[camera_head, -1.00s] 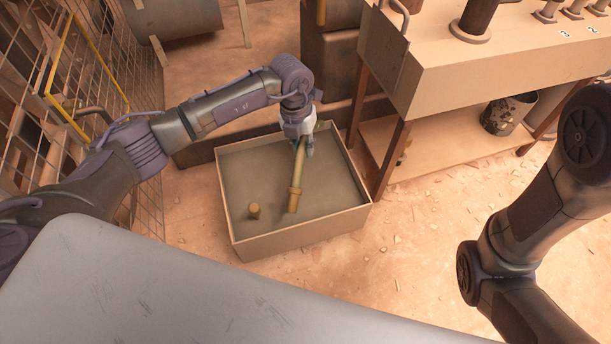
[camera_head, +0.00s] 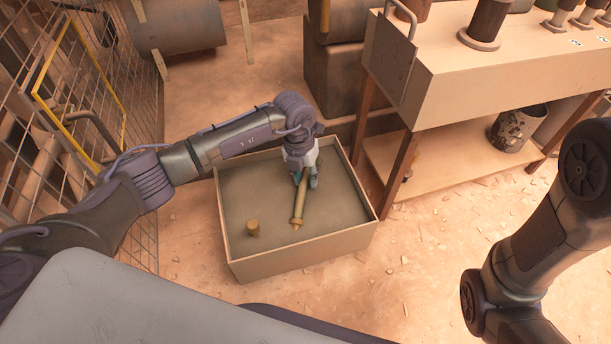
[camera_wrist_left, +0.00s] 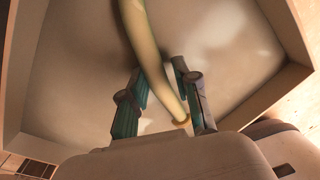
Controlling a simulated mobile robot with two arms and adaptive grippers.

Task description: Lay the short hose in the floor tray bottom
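The short hose (camera_head: 299,205) is a yellowish tube with a collar near its front end. It slants over the inside of the floor tray (camera_head: 305,257), a shallow open box with a grey-brown bottom. My left gripper (camera_head: 302,180) is down inside the tray near the back, with its fingers closed around the hose's rear part. In the left wrist view the hose (camera_wrist_left: 143,45) runs between the two fingers (camera_wrist_left: 162,85), its ringed end close to the palm. I cannot tell whether the hose's front end touches the bottom. My right gripper is out of view.
A short yellow-brown stub (camera_head: 252,228) stands in the tray's left part. A bench (camera_head: 470,95) with a lower shelf (camera_head: 450,165) is close on the right. A wire mesh cage (camera_head: 135,110) stands left. The tray's right half is clear.

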